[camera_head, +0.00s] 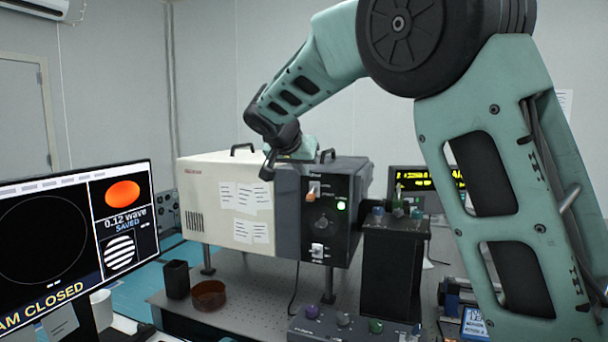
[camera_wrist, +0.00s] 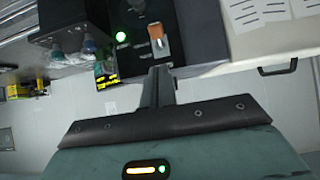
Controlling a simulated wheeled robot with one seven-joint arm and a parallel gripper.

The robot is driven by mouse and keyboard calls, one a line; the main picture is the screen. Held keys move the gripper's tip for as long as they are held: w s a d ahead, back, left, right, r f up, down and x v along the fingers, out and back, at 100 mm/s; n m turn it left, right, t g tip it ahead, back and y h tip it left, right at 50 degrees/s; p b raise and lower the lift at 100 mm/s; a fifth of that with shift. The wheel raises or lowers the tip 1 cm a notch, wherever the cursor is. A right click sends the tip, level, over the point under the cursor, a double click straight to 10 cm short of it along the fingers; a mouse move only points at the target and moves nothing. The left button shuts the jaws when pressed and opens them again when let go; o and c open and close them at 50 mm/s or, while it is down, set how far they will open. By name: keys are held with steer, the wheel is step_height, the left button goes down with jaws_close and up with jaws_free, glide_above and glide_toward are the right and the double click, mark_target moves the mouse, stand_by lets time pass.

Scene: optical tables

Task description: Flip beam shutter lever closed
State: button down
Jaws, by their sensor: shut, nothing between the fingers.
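The shutter lever (camera_head: 312,195) has an orange tip on a pale plate, high on the dark control panel of a beige-and-black box. Its orange end appears to point down. It also shows in the wrist view (camera_wrist: 156,32), where the scene is upside down. My gripper (camera_head: 267,173) is at the box's upper front, left of the lever and apart from it in the head view. In the wrist view my gripper (camera_wrist: 160,72) has its fingers together, empty, just short of the lever plate. A green lamp (camera_head: 342,205) is lit beside the lever.
A white switch (camera_head: 318,250) sits lower on the panel. A monitor (camera_head: 75,240) at left reads "AM CLOSED", its start cut off. A black stand (camera_head: 393,270) with small bottles stands right of the box. A black cup (camera_head: 177,279) and brown dish (camera_head: 209,295) stand in front.

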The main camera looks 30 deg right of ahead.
steer(key=s+a+r+b, duration=0.1)
steer(key=s+a, duration=0.3)
steer(key=a, duration=0.1)
steer(key=shift+a+r+b, duration=0.15)
steer(key=shift+r+b, duration=0.2)
steer(key=s+a+f+n+g+y, duration=0.3)
steer(key=s+a+f+n+y, duration=0.55)
steer(key=s+a+f, duration=0.7)
steer(key=s+a+f+n+g, duration=0.1)
steer(key=s+f+n, duration=0.3)
steer(key=s, duration=0.6)
steer(key=s+a+f+n+g, duration=0.2)
steer(key=s+f+n, duration=0.3)
steer(key=s, duration=0.5)
steer(key=shift+a+f+p, duration=0.45)
steer(key=shift+a+f, duration=0.2)
steer(key=shift+f, duration=0.15)
steer(key=shift+n, duration=0.25)
